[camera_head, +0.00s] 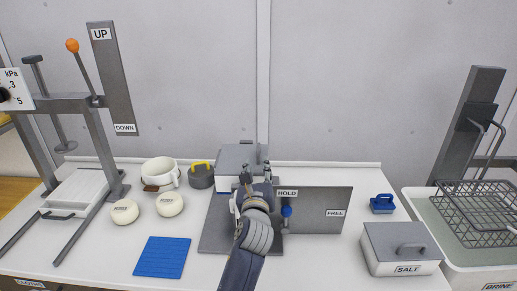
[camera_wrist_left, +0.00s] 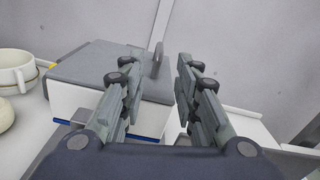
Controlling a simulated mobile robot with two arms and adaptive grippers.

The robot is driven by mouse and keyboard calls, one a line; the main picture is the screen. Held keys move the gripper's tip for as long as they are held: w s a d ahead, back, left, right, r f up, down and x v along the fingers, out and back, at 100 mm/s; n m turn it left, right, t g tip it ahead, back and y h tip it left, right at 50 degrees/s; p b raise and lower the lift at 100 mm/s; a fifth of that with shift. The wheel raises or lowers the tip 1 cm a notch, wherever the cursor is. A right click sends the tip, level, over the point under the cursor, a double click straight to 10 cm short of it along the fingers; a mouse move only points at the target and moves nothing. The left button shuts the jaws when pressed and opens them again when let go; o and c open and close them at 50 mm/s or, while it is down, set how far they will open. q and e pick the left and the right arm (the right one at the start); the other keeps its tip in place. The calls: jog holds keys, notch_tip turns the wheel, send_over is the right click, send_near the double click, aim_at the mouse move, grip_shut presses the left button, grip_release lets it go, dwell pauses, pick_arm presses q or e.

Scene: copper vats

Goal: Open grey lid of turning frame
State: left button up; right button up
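The turning frame has a grey upright panel (camera_head: 322,212) marked HOLD and FREE, with a blue knob (camera_head: 286,211) by the HOLD end. Behind my gripper stands a box with a grey lid (camera_head: 232,154). In the left wrist view the grey lid (camera_wrist_left: 90,66) lies flat on a white box with a blue lower edge, and its upright handle (camera_wrist_left: 157,59) shows between my fingers, farther off. My left gripper (camera_head: 254,175) is open and empty, in front of the lid; it also shows in the left wrist view (camera_wrist_left: 152,75). Contact cannot be told. My right gripper is not in view.
A white cup (camera_head: 161,171), a dark pot (camera_head: 201,176), two pale round pieces (camera_head: 170,204) and a blue mat (camera_head: 162,257) are left. A press with a lever stands far left. Right are a blue-handled block (camera_head: 382,204), a SALT box (camera_head: 401,250) and a brine tub with wire basket (camera_head: 478,210).

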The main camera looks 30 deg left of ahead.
aim_at(258, 155)
pick_arm(q)
jog(key=p+x, duration=0.1)
jog(key=x, duration=0.9)
jog(key=shift+w+a, duration=0.15)
jog(key=shift+w, duration=0.05)
grip_shut()
